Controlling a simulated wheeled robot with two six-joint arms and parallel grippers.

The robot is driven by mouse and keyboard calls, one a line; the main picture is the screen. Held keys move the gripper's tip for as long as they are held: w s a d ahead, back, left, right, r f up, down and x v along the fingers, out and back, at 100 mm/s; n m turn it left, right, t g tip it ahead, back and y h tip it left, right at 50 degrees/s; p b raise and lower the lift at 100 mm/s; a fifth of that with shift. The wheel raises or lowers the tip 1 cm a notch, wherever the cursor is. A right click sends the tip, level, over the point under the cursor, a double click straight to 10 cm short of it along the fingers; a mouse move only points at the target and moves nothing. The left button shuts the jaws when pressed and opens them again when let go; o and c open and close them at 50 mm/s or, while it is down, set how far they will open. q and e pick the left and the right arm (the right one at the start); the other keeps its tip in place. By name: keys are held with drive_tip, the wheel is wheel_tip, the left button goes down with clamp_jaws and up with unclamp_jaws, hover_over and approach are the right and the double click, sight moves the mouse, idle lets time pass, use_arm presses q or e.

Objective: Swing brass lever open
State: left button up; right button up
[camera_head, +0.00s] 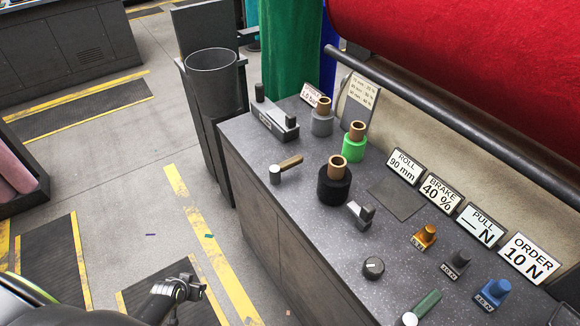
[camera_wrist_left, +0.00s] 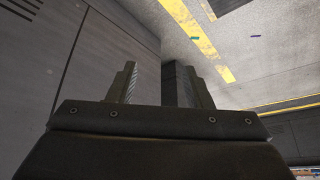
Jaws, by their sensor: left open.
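The brass lever (camera_head: 291,162) lies on the grey speckled bench top near its left edge, in the head view. Its tan handle points to the right and away from a short grey pivot (camera_head: 275,174). My left gripper (camera_head: 192,287) hangs over the floor to the left of the bench, well below and apart from the lever. In the left wrist view its two fingers (camera_wrist_left: 158,85) are spread with nothing between them. The lever is not in the wrist view. My right gripper is not in view.
The bench (camera_head: 262,148) holds spools, including a black one (camera_head: 333,187) right of the lever. A lever with a green handle (camera_head: 427,303), a dial (camera_head: 373,267) and coloured weights stand nearer. A bin (camera_head: 212,85) stands behind.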

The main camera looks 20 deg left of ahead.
use_arm(q)
drive_tip(key=w+a+r+t+h+b, duration=0.1)
drive_tip(key=w+r+t+b, duration=0.1)
drive_tip(key=w+r, duration=0.35)
drive_tip(key=w+a+r+t+b, duration=0.1)
drive_tip(key=w+r+b, duration=0.15)
drive_tip(key=w, duration=0.55)
wheel_tip(320, 180, up, 29)
drive_tip(key=m+t+h+b, duration=0.2)
drive_tip(key=m+h+b, duration=0.6)
drive_tip(key=m+h, duration=0.1)
hover_over(293, 159)
drive_tip(key=s+a, duration=1)
drive_tip(key=s, duration=0.3)
drive_tip(key=shift+y, duration=0.3)
drive_tip(key=x, duration=1.6)
drive_tip(key=shift+w+d+r, duration=0.25)
drive_tip(key=shift+w+r, duration=0.05)
drive_tip(key=shift+w, duration=0.1)
drive_tip(key=shift+c, duration=0.3)
clamp_jaws()
